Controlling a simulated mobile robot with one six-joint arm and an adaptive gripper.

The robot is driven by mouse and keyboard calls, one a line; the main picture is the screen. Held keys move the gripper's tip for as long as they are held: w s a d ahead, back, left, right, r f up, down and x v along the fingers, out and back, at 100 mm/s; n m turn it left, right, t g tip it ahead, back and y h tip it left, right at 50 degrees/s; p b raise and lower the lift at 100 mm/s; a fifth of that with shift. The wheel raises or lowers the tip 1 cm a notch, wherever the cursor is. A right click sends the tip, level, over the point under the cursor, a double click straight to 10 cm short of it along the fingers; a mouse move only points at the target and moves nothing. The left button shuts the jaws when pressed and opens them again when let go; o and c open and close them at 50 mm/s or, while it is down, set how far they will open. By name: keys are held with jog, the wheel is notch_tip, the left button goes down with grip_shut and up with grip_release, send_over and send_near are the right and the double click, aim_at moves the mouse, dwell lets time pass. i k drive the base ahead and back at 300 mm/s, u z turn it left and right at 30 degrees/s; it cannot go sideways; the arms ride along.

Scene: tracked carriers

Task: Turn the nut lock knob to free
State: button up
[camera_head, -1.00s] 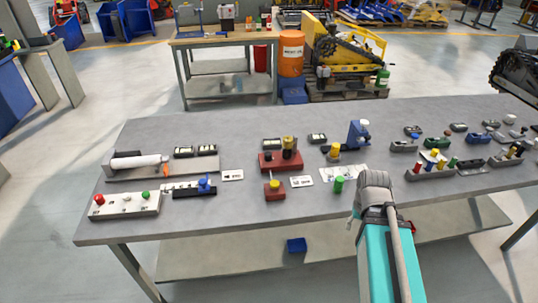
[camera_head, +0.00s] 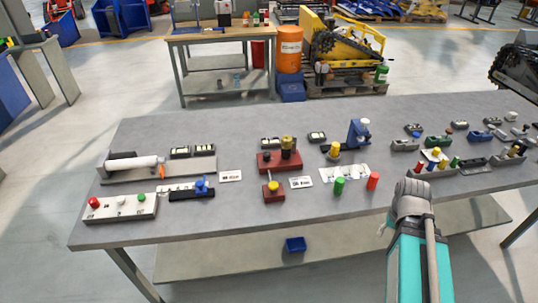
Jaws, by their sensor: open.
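A small red block with a yellow knob (camera_head: 273,187) sits mid-table. Behind it stands a red fixture (camera_head: 268,163) with a brass-coloured cylindrical part (camera_head: 287,145) on top. I cannot read the labels, so which knob is the nut lock is not certain; the yellow one by the red fixture fits best. Its turned position is too small to tell. My gripper (camera_head: 400,207) is at the table's front edge, right of the knob and well apart from it. It is open and appears empty; its fingertips are mostly hidden behind my wrist.
Left on the grey table (camera_head: 240,214) are a white roller fixture (camera_head: 140,163), a button box (camera_head: 121,207) and a blue-handled block (camera_head: 202,187). Green (camera_head: 339,186) and red (camera_head: 373,181) cylinders stand between the knob and my gripper. Small parts crowd the right.

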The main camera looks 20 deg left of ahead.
aim_at(267, 155)
jog(key=k, duration=0.9)
jog(key=u, duration=0.45)
jog(key=i, duration=1)
jog(key=z, duration=0.05)
